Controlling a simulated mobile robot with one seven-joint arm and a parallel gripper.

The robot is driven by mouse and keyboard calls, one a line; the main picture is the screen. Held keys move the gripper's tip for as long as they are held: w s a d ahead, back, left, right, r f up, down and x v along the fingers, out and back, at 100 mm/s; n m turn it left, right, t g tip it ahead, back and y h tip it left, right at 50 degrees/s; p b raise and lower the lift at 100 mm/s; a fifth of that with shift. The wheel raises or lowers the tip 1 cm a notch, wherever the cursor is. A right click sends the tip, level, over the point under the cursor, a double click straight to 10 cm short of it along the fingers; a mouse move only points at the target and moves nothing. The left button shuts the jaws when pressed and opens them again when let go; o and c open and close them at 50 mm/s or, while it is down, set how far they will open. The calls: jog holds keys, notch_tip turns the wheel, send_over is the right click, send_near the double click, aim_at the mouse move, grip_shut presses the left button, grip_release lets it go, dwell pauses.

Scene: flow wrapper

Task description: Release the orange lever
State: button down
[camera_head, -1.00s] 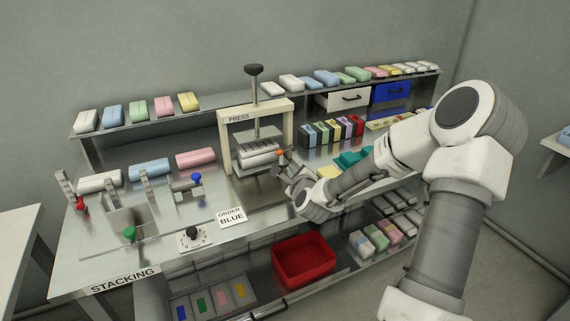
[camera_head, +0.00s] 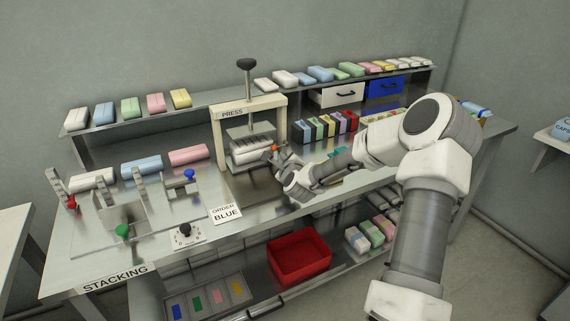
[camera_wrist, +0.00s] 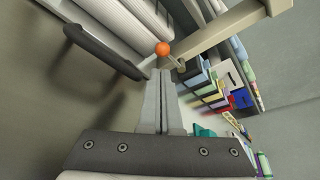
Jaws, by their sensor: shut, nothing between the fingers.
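The orange lever shows as an orange ball (camera_head: 274,148) on a thin rod at the right post of the press (camera_head: 281,118). In the wrist view the orange ball (camera_wrist: 162,48) is just beyond my fingertips, its rod running down to the right toward the beige post. My gripper (camera_head: 279,157) is in front of the press's right side, close to the ball. In the wrist view my gripper (camera_wrist: 161,73) has its two fingers together and empty. I cannot tell whether the fingertips touch the lever. A pale ribbed block (camera_head: 250,154) sits inside the press.
A black handle bar (camera_wrist: 105,50) is left of my fingers. A row of coloured boxes (camera_head: 327,129) stands right of the press. An "ORDER BLUE" card (camera_head: 226,214) lies on the bench in front. A red bin (camera_head: 300,258) is on the lower shelf.

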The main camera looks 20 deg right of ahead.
aim_at(283, 145)
jog(key=shift+x, duration=1.35)
jog(key=shift+r+m+y, duration=0.55)
jog(key=shift+m+y, duration=0.15)
jog(key=shift+m, duration=0.3)
jog(key=shift+r+m+y, duration=0.35)
jog(key=shift+m+y, duration=0.05)
jog(key=shift+m, duration=0.2)
jog(key=shift+d+r+m+g+y+p, duration=0.2)
jog(key=shift+r+m+y+p, duration=0.3)
jog(key=shift+m, duration=0.3)
jog(key=shift+d+r+m+g+y+p, duration=0.1)
jog(key=shift+r+m+g+y+p, duration=0.15)
jog(key=shift+m+y, duration=0.45)
jog(key=shift+d+r+m+y+p, duration=0.3)
jog(key=shift+m+y+p, duration=0.1)
jog(key=shift+m, duration=0.3)
jog(key=shift+d+r+m+y+p, duration=0.2)
jog(key=shift+r+m+y+p, duration=0.15)
jog(key=shift+m, duration=0.35)
jog(key=shift+d+r+m+t+y+p, duration=0.1)
jog(key=shift+d+m+t+y+p, duration=0.2)
jog(key=shift+m+p, duration=0.45)
jog(key=shift+d+r+m+t+y+p, duration=0.1)
jog(key=shift+d+m+y+p, duration=0.3)
jog(key=shift+p, duration=0.45)
jog(key=shift+a+y, duration=0.1)
jog(key=shift+y, duration=0.15)
